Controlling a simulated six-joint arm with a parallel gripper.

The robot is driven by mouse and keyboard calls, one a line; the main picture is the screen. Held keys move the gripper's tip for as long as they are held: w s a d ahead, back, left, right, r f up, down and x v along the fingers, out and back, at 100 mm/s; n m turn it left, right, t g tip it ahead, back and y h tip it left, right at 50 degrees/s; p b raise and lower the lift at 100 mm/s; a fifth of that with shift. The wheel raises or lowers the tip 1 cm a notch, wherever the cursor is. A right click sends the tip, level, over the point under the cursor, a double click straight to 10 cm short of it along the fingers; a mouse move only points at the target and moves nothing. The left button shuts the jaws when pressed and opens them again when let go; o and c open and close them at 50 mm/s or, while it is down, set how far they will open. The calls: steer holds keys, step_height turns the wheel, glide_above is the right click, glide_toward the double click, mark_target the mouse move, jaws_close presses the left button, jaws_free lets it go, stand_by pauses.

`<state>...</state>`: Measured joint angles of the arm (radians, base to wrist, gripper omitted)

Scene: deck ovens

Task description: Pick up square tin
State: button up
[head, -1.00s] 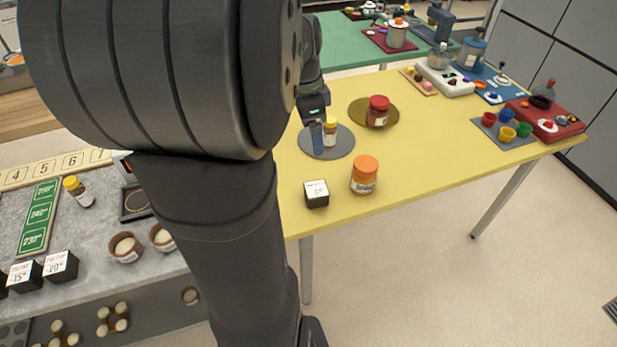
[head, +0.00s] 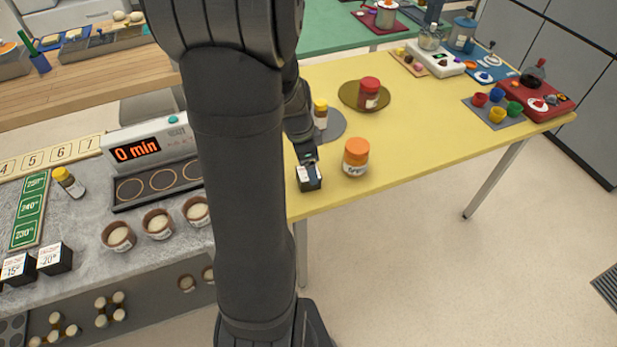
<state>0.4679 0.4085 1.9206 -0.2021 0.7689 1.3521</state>
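The square tin (head: 311,185) is a small black box near the front edge of the yellow table (head: 430,140). My gripper (head: 307,165) is right over it, with its fingers at the tin's top. The gripper covers most of the tin's white label. The fingers are too small and dark to tell whether they are apart or closed on the tin. The tin appears to rest on the table.
An orange-lidded jar (head: 356,157) stands close to the right of the tin. A yellow-lidded bottle (head: 320,112) on a grey disc (head: 337,125) and a red-lidded jar (head: 369,93) on an olive disc (head: 346,96) stand behind. The table's right front is clear.

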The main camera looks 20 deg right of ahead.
steer(key=shift+w+d+f, duration=0.1)
steer(key=shift+d+f, duration=0.05)
steer(key=shift+f, duration=1.1)
steer(key=shift+w+d+f, duration=0.1)
steer(key=shift+f, duration=1.15)
steer(key=c, duration=1.2)
